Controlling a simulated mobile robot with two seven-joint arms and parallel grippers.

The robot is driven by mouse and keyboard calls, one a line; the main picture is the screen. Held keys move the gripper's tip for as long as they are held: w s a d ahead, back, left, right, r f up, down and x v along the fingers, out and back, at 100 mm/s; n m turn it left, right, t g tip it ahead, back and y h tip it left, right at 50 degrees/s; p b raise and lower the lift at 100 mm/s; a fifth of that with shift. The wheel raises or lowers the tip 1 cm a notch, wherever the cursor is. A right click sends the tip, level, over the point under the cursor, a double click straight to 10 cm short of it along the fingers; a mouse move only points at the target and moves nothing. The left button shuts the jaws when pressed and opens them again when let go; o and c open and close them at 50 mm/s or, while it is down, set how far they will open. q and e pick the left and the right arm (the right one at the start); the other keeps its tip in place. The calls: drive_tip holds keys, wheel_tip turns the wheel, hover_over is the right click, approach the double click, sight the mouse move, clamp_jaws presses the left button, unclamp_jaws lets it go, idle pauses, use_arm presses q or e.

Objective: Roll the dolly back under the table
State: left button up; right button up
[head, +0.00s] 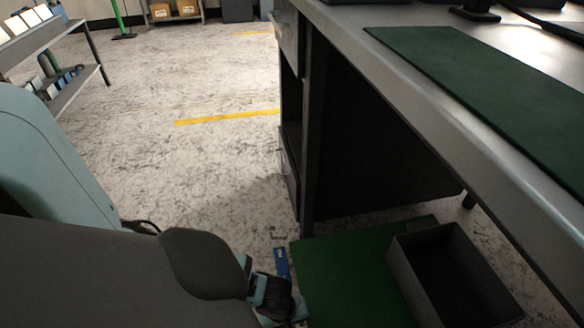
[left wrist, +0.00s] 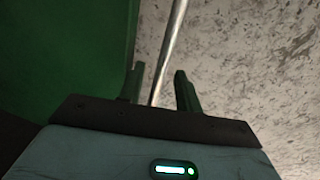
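The dolly's green deck (head: 335,285) is low on the floor at the table's near end, partly beneath the tabletop. It also fills the left of the left wrist view (left wrist: 60,60). A thin metal bar (left wrist: 171,45), apparently the dolly's handle, runs between the two green fingers of my left gripper (left wrist: 160,82). Gaps show on both sides of the bar, so the fingers are open around it. In the head view the left gripper is beside the deck's left edge, its fingers unclear. The table (head: 470,130) has a grey top. My right gripper is not in view.
An open dark bin (head: 408,275) sits on the deck's right part. A drawer cabinet (head: 290,165) and a table leg stand just beyond the deck. A small blue piece (head: 281,262) lies near the gripper. Open floor with yellow lines extends left; a rack (head: 80,85) stands far left.

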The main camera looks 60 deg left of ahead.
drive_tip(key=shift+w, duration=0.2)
use_arm(q)
clamp_jaws()
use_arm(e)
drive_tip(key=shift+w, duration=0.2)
